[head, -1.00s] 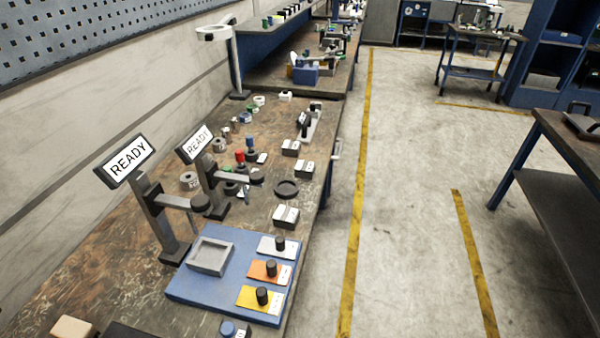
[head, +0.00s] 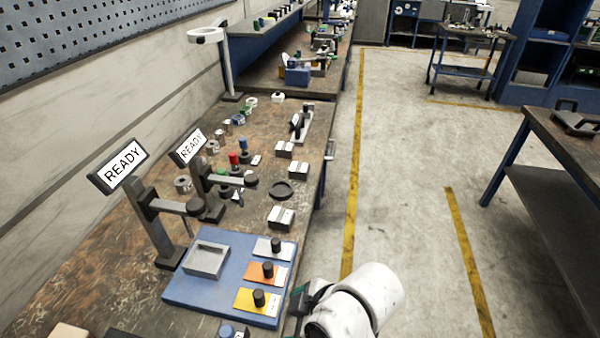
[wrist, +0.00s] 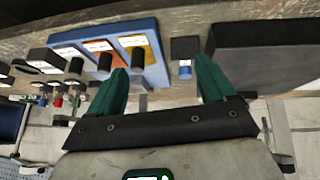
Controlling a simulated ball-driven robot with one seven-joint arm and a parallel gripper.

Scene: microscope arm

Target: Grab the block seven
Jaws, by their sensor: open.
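I cannot make out a number seven on any block. Small dark blocks with white labels stand on the bench in the head view, among them one (head: 281,217) beside the blue board, one (head: 298,171) farther back and another (head: 284,150) behind that. Their print is too small to read. My gripper (wrist: 162,68) has green fingers, spread apart with nothing held. In the wrist view a dark block with a blue knob (wrist: 185,68) shows between the fingertips, beyond them. It also shows at the bottom edge of the head view (head: 229,331), partly cut off.
A blue board (head: 200,299) carries a grey tray (head: 206,260) and white, orange and yellow plates with black knobs. Two stands with READY signs (head: 122,167) rise beside it. A large dark box (wrist: 265,55) lies right of my fingers in the wrist view.

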